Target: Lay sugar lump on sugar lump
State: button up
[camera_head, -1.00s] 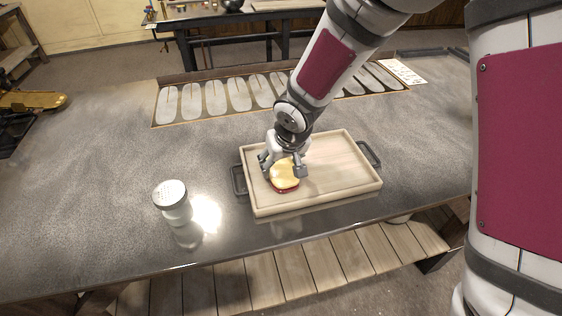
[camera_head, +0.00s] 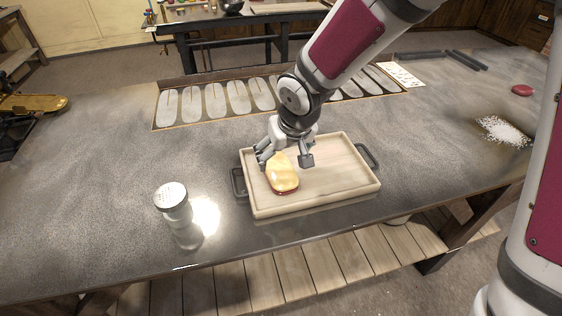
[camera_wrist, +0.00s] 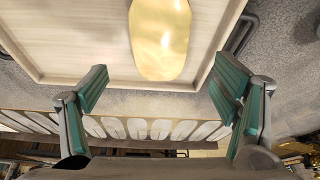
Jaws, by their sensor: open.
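A glossy pale-yellow oval lump (camera_head: 283,177) lies on a dark red piece (camera_head: 286,192) at the left part of the wooden tray (camera_head: 340,177). Only a thin red edge shows below the yellow one. I cannot tell for sure which of these are the sugar lumps. My gripper (camera_head: 284,161) is open over the tray, its fingers apart at either side of the yellow lump's far end. In the wrist view the yellow lump (camera_wrist: 160,38) lies beyond the open, empty fingers, and the red piece is hidden.
A white-capped shaker (camera_head: 173,202) stands left of the tray. A white granular pile (camera_head: 503,131) and a red oval piece (camera_head: 522,90) are at the table's right. A panel of pale ovals (camera_head: 215,101) lies behind. The left tabletop is mostly clear.

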jog(key=s+d+r+m+t+h, duration=0.1)
jog(key=s+d+r, duration=0.45)
jog(key=r, duration=0.25)
jog(key=s+d+r+m+h, duration=0.1)
jog(key=s+d+r, duration=0.3)
jog(key=d+r, duration=0.3)
jog(key=s+d+r+m, duration=0.1)
jog(key=s+d+r, duration=0.1)
jog(key=s, duration=0.5)
jog(key=s+d+r+m, duration=0.1)
jog(key=s+d+r, duration=0.1)
jog(key=s+d, duration=0.2)
jog(key=s, duration=0.3)
jog(key=shift+d+r+p, duration=0.35)
jog(key=shift+r+p, duration=0.05)
jog(key=shift+a, duration=0.1)
